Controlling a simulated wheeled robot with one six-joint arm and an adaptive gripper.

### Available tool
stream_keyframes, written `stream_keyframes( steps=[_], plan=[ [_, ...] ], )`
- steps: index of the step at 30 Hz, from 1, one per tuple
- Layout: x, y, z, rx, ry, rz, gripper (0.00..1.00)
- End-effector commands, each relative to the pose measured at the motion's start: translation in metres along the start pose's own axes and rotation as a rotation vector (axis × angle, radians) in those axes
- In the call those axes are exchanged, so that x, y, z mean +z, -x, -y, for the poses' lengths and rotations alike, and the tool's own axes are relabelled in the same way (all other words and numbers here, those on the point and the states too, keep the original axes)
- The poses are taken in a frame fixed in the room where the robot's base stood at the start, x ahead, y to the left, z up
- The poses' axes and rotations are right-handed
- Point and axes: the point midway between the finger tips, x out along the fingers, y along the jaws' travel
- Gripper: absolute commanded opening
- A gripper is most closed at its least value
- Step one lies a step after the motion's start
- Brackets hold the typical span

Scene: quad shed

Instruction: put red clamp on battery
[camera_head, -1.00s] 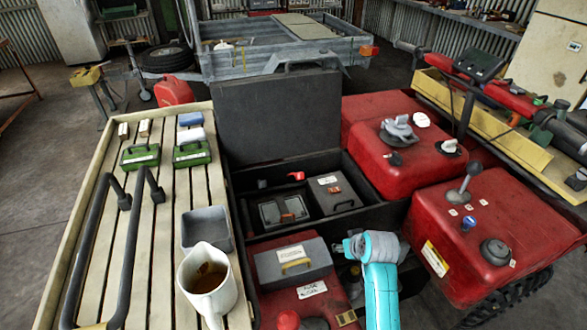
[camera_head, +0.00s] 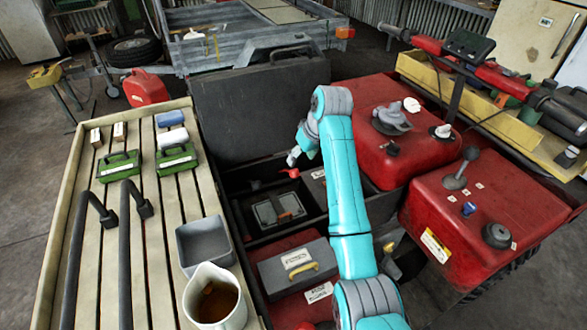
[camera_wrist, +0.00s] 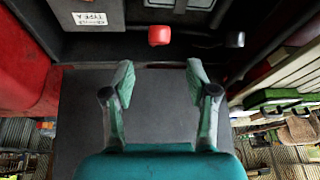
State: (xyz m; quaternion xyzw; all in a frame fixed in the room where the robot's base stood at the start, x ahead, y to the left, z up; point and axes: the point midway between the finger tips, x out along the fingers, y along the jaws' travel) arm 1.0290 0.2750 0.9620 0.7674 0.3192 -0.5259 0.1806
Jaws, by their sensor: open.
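A red clamp (camera_head: 290,173) lies in the black compartment near its back wall; it also shows in the wrist view (camera_wrist: 159,36), ahead of my fingertips and apart from them. A grey battery-like box (camera_head: 315,180) stands in the compartment's right part, partly hidden by my arm. Its labelled corner shows at the wrist view's upper left (camera_wrist: 85,12). My gripper (camera_wrist: 161,75) is open and empty, its two fingers apart over dark panel. In the head view my gripper (camera_head: 294,156) is above and just behind the clamp, partly hidden by my arm.
The raised black lid (camera_head: 250,110) stands behind the compartment. A dark box with a handle (camera_head: 278,210) sits left. Red tanks (camera_head: 385,130) stand right; a slatted bench (camera_head: 145,290) left.

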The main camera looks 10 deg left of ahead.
Motion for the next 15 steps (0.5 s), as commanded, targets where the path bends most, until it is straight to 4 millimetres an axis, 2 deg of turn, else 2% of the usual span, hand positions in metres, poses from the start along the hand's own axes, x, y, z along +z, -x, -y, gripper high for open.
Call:
stream_keyframes(
  steps=[3, 9, 15],
  plan=[
    [0.001, -0.023, 0.0, -0.002, 0.0, 0.004, 0.58],
    [0.001, -0.056, 0.0, -0.001, -0.001, 0.002, 0.58],
    [0.0, -0.077, 0.0, -0.001, -0.001, 0.0, 0.58]
  ],
)
